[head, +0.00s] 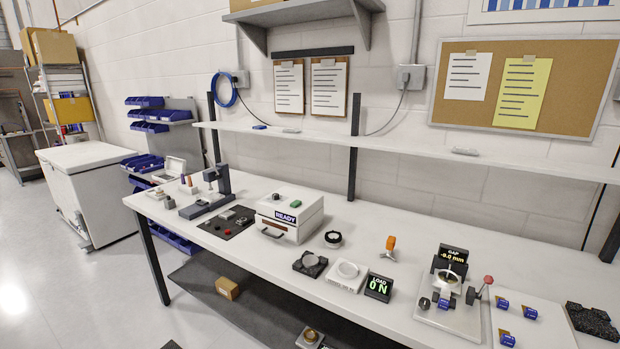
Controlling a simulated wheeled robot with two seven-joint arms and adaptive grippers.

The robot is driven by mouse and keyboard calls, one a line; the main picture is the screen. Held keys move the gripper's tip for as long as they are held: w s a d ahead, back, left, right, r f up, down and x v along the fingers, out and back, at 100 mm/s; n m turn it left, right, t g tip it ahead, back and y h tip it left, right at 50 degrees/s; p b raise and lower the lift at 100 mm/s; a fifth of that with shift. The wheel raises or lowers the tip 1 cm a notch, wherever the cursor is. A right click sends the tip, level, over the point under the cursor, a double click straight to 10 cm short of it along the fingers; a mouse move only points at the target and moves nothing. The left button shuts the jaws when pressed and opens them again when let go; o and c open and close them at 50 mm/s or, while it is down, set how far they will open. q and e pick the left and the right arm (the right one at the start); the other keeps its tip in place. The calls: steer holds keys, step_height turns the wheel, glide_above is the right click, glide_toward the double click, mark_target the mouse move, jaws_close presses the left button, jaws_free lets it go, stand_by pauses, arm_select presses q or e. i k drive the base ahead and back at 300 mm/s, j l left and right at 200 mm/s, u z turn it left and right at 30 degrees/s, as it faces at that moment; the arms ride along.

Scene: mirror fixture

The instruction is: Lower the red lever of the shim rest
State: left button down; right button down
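The shim rest (447,285) stands on a pale base plate toward the right end of the white bench. A black display (453,254) at its back reads "GAP -9.0 mm". The red lever (488,280) is at its right side; its red ball knob is raised and its dark arm slants up to the right. Neither of my grippers shows in the head view, and nothing touches the lever.
Blue-ended pieces (529,312) lie on a pale plate right of the rest, beside a black textured block (592,321). Left of it are a "LOAD ON" display (379,287), an orange-handled tool (390,245) and a white "READY" box (290,212). A shelf (400,148) runs above.

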mark_target(488, 279)
steer(key=z, duration=1.3)
